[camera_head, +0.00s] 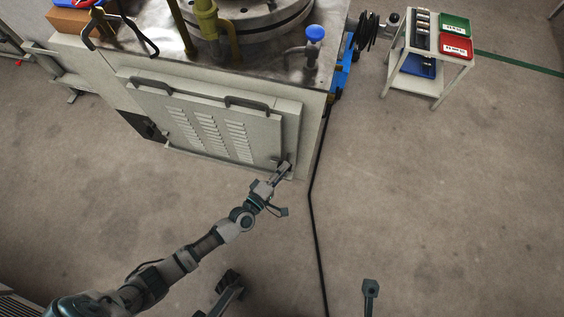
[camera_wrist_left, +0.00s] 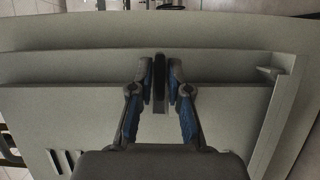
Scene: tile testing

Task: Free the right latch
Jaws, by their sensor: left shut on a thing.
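The pale grey louvred panel (camera_head: 205,122) sits on the front of the machine, with two dark handles along its top. My left gripper (camera_head: 284,170) is at the panel's lower right corner. In the left wrist view its two blue-padded fingers (camera_wrist_left: 161,88) close from both sides on a dark upright lever, the right latch (camera_wrist_left: 160,78). The latch stands in front of the panel's edge strip. In the head view the gripper mostly hides the latch.
A black cable (camera_head: 313,215) runs down the floor just right of the machine. A white cart (camera_head: 437,72) with green and red trays stands at the upper right. A blue-topped valve (camera_head: 314,36) is on the machine top. The floor in front is open.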

